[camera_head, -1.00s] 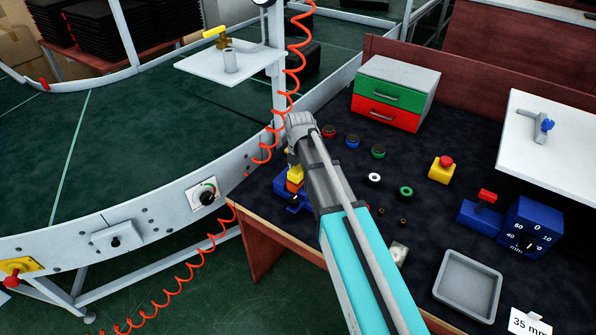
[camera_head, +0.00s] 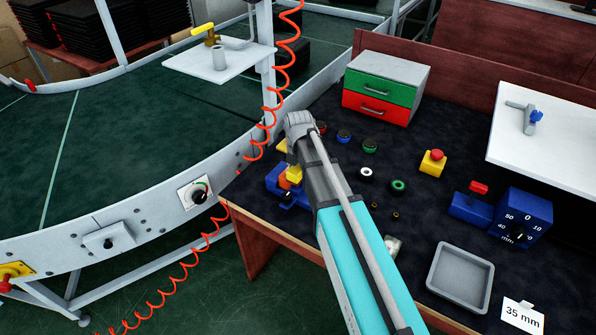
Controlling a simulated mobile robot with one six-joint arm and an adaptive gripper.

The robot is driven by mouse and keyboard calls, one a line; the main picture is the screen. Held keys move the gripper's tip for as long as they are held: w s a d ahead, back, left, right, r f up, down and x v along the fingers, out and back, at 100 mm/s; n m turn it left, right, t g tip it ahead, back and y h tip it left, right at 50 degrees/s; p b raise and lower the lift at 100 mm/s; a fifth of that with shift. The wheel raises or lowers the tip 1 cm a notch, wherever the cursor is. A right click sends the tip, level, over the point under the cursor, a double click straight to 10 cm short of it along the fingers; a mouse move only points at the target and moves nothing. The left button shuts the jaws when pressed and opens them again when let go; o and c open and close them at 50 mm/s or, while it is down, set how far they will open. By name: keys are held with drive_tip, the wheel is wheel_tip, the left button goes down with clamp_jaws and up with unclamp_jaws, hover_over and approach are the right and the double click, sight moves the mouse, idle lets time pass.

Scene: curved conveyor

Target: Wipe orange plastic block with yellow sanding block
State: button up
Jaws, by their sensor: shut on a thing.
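The orange plastic block (camera_head: 284,182) sits in a blue holder (camera_head: 288,198) near the bench's left front edge. The yellow sanding block (camera_head: 294,174) is at the upper right side of the orange block. They overlap in this view, and I cannot tell for sure whether they touch. My gripper (camera_head: 293,162) is mostly hidden behind my own grey wrist and arm link. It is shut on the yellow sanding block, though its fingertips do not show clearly.
A red-and-green drawer box (camera_head: 400,68) stands at the back. Coloured rings lie right of my arm. A yellow-and-red button box (camera_head: 433,162), a blue dial box (camera_head: 521,217) and a grey tray (camera_head: 432,278) are farther right. The conveyor (camera_head: 150,190) curves along the left.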

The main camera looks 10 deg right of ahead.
sight(290, 168)
drive_tip(key=shift+w, duration=0.1)
drive_tip(key=shift+w+a+f, duration=0.1)
drive_tip(key=shift+w+a, duration=0.35)
drive_tip(key=shift+a, duration=0.2)
drive_tip(key=shift+w+a, duration=0.4)
drive_tip(key=shift+a, duration=0.2)
drive_tip(key=shift+w+a, duration=1)
drive_tip(key=shift+a, duration=0.25)
drive_tip(key=shift+w, duration=0.1)
drive_tip(key=shift+d, duration=0.2)
